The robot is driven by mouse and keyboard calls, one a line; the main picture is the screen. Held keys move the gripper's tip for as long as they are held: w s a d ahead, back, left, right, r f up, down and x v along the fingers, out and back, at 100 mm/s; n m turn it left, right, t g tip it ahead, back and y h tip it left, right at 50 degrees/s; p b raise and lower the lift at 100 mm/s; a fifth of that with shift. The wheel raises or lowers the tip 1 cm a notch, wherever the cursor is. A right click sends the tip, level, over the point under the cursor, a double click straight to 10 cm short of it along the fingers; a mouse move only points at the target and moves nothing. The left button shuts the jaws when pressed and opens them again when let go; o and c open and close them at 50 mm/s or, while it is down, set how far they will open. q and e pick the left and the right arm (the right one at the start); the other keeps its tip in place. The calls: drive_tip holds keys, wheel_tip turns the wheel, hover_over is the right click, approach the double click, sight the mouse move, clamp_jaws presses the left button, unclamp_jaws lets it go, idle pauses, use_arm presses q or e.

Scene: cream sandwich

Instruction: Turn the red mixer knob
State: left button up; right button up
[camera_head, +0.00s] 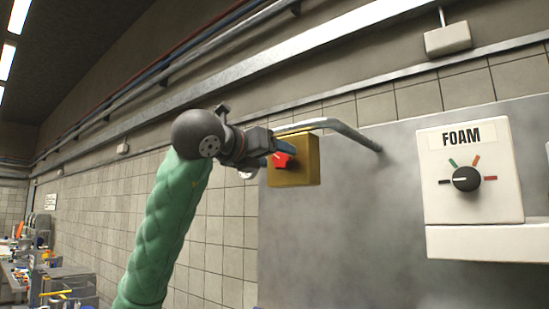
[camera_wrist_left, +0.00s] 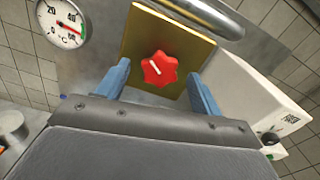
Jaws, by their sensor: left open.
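The red mixer knob (camera_head: 281,160) sits on a brass-coloured box (camera_head: 306,165) on the grey wall panel. In the left wrist view the knob (camera_wrist_left: 159,69) is star-shaped with a white pointer line, and the box's gold face (camera_wrist_left: 140,40) shows behind it. My left gripper (camera_head: 284,150) is at the box, with part of the knob hidden behind it. In the left wrist view its blue fingers (camera_wrist_left: 158,88) are open, one on each side of the knob, with a visible gap to it on both sides. My right gripper is not in view.
A white FOAM box (camera_head: 470,172) with a black dial (camera_head: 466,178) is to the right. A metal pipe (camera_head: 345,130) bends over the brass box. A round gauge (camera_wrist_left: 62,22) is at the upper left of the wrist view. A cluttered bench (camera_head: 50,275) stands far left.

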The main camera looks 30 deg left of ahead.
use_arm(q)
drive_tip(key=s+b, duration=0.1)
drive_tip(key=s, duration=0.5)
drive_tip(key=shift+s+a, duration=0.25)
drive_tip(key=shift+s, duration=0.1)
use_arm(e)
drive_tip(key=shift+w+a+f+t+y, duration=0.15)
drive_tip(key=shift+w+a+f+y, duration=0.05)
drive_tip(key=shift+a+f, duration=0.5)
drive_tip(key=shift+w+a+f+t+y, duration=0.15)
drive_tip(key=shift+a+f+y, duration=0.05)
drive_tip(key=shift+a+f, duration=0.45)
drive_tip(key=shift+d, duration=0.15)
